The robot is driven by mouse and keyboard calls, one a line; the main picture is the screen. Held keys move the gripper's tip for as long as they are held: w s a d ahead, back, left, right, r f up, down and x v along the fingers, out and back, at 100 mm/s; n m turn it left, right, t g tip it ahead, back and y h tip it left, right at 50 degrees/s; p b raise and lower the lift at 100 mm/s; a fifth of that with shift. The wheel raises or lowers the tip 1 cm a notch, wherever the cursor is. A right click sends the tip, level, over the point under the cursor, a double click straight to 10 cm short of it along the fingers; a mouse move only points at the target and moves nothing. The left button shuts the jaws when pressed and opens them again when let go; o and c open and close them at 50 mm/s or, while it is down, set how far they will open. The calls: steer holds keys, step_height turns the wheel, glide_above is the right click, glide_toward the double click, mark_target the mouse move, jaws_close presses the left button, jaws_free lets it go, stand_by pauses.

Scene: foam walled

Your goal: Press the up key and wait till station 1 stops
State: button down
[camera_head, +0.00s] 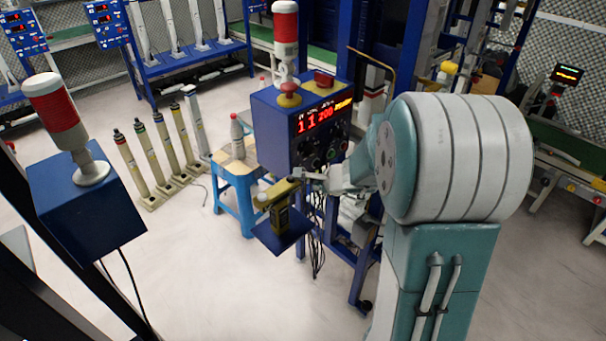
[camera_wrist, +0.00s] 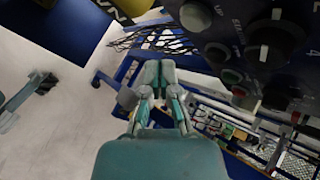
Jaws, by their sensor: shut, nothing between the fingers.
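A blue control box (camera_head: 270,142) stands at the centre of the head view, with a lit red and yellow display (camera_head: 322,118) and dark knobs below. In the wrist view its dark panel fills the upper right. A round grey key marked UP (camera_wrist: 196,16) is near the top edge there. My gripper (camera_wrist: 154,70) is shut and empty. Its fingertips appear below and left of the UP key, apart from it in the picture; the depth gap is unclear. In the head view my gripper (camera_head: 312,177) is small, in front of the box's lower part. Which machine is station 1 cannot be told.
A yellow-black device (camera_head: 277,212) on a blue plate is close left of my gripper. A blue stool (camera_head: 236,180) with a bottle stands behind. A red-topped lamp (camera_head: 284,40) rises above the box. Another blue box (camera_head: 85,210) is at left. Pale floor (camera_head: 210,270) is free in front.

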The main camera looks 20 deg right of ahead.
steer(key=shift+s+d, duration=0.25)
steer(key=shift+s, duration=0.3)
steer(key=shift+s+d, duration=0.2)
steer(key=shift+s, duration=0.35)
steer(key=shift+s, duration=0.1)
